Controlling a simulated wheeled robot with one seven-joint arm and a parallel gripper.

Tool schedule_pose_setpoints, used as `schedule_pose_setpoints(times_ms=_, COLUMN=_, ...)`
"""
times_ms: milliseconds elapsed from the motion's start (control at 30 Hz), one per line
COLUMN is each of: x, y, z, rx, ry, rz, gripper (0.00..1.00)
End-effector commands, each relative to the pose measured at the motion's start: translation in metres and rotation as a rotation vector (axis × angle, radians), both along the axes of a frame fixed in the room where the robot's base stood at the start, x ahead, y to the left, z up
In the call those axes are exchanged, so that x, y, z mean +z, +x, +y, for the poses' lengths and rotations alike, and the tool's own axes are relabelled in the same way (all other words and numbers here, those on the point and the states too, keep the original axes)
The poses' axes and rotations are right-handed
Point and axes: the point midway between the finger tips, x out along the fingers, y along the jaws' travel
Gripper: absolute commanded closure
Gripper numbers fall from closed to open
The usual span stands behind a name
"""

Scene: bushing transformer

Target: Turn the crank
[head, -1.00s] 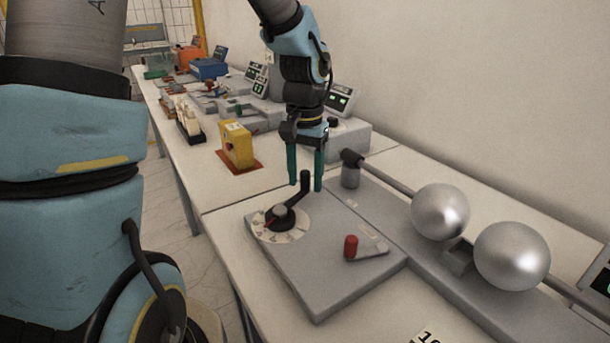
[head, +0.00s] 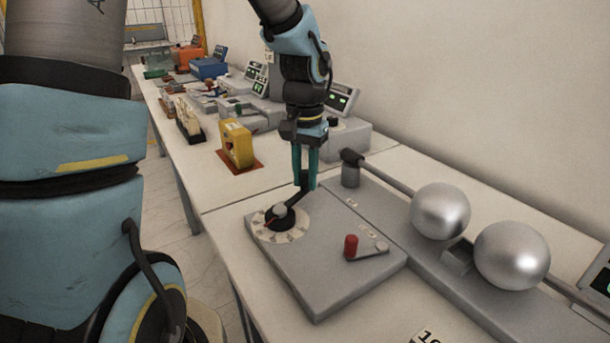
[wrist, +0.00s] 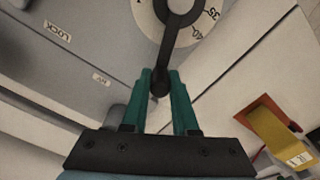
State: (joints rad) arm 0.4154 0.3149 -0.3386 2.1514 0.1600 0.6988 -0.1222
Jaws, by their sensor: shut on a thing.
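The black crank (head: 295,197) rises from a round white dial (head: 268,228) on a grey panel box (head: 320,280). Its arm points up and right to an upright handle at its end. My gripper (head: 305,182), with green fingers, is shut on the crank's handle from above. In the wrist view the two green fingertips (wrist: 160,80) sit on either side of the crank's round black end (wrist: 159,82), and the crank arm (wrist: 168,45) runs up to the dial hub. The fingers partly hide the handle.
A red-knobbed lever (head: 352,245) is on the same panel, to the right. Two shiny metal spheres (head: 440,211) on rods stand further right. A yellow block (head: 237,146) on an orange base stands behind left. Other devices line the table toward the back.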

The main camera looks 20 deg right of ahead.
Motion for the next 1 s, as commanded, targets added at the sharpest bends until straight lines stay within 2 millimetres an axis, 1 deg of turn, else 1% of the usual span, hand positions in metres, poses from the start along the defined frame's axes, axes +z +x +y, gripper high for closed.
schedule_pose_setpoints(times_ms=733, x=0.0006, y=0.0003, z=-0.0003, rx=-0.001, ry=-0.001, rz=-0.001, gripper=1.0)
schedule_pose_setpoints(times_ms=1000, x=0.0016, y=-0.0037, z=-0.0034, rx=-0.06, ry=-0.001, rz=-0.002, gripper=1.0)
